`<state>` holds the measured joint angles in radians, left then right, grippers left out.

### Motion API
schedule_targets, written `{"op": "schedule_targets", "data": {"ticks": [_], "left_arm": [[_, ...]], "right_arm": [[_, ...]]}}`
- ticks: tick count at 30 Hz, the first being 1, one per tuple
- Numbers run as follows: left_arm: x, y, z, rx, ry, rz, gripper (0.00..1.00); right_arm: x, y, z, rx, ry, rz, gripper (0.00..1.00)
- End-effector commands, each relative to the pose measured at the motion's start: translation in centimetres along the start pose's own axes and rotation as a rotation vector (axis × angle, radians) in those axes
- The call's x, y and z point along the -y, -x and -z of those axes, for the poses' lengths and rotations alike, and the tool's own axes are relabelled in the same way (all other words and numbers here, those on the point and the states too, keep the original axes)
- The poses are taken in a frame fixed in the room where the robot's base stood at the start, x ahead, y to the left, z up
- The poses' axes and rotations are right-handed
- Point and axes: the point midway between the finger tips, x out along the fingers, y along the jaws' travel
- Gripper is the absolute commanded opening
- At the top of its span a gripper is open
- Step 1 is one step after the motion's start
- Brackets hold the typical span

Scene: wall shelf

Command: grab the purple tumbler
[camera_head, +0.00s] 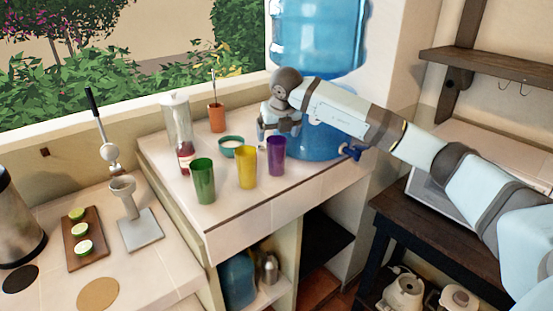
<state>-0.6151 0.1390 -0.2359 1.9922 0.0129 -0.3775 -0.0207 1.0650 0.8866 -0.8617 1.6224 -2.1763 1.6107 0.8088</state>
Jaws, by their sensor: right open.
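The purple tumbler (277,156) stands upright on the tiled counter, at the right end of a row of tumblers. My right gripper (277,133) is at the tumbler's upper part, with its fingers pointing down and left. The gripper is open. Whether its fingers touch the tumbler cannot be told from this view. My right arm comes in from the right, in front of the blue water jug. My left gripper is not in view.
A yellow tumbler (246,168) and a green tumbler (203,182) stand left of the purple one. A blue water jug (320,45) rises behind my arm.

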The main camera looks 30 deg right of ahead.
Motion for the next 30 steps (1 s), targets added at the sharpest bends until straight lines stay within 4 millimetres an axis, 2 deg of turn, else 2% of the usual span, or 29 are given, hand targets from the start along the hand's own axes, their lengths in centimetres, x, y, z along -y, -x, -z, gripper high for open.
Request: {"op": "schedule_targets", "data": {"ticks": [12,20,23,30], "left_arm": [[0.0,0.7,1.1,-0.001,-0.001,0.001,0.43],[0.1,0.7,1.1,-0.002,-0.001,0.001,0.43],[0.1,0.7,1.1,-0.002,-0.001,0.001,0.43],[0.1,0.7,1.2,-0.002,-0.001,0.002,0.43]], "right_arm": [[0.2,-5.0,0.3,-0.001,-0.001,-0.002,0.9],[0.2,-5.4,0.3,0.0,0.0,-0.001,0.9],[0.2,-5.3,0.3,0.0,0.0,-0.001,0.72],[0.2,-5.3,0.3,0.0,0.0,-0.001,0.17]]}}
